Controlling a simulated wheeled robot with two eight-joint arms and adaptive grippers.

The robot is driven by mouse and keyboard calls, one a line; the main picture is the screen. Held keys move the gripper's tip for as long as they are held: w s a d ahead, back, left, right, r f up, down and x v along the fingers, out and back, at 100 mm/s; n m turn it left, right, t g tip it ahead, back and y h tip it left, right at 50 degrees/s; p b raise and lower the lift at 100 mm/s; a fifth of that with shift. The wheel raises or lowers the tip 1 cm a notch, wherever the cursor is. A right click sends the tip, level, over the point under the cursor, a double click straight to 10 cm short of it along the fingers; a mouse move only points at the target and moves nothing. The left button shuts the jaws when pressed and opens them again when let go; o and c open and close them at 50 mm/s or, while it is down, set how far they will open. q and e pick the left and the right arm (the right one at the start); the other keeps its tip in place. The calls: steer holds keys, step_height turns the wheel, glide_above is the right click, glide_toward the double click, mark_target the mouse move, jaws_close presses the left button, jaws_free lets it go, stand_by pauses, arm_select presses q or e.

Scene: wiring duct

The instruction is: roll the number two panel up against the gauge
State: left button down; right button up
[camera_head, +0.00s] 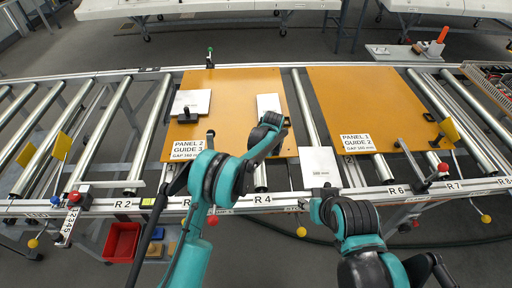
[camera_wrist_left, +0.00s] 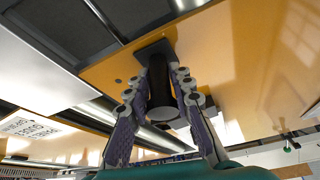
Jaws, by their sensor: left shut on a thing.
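The number two panel (camera_head: 235,120) is an orange sheet lying across the rollers, with a "PANEL 2 GUIDE 3" label at its front left. My left gripper (camera_head: 279,124) is at its right side. In the left wrist view, my left gripper (camera_wrist_left: 163,92) is shut around a black upright handle (camera_wrist_left: 158,75) on the orange panel (camera_wrist_left: 235,60). A white plate (camera_head: 318,164), which may be the gauge, lies at the front near the gap between the panels. My right gripper (camera_head: 322,194) is at its near edge; its fingers are hidden.
Panel 1 (camera_head: 372,105), also orange, lies to the right across a narrow gap. A black handle with a pale plate (camera_head: 194,100) stands on panel two's left part. Bare rollers (camera_head: 110,130) lie left. A red bin (camera_head: 122,241) sits below the front rail.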

arm_select(q)
steer(key=shift+d, duration=1.25)
steer(key=c, duration=1.5)
jaws_free()
steer(key=shift+d, duration=0.1)
steer(key=shift+o, duration=0.4)
steer(key=shift+d, duration=0.2)
steer(key=shift+a, duration=0.15)
steer(key=shift+r, duration=0.3)
steer(key=v, duration=1.1)
steer(key=shift+r, duration=0.2)
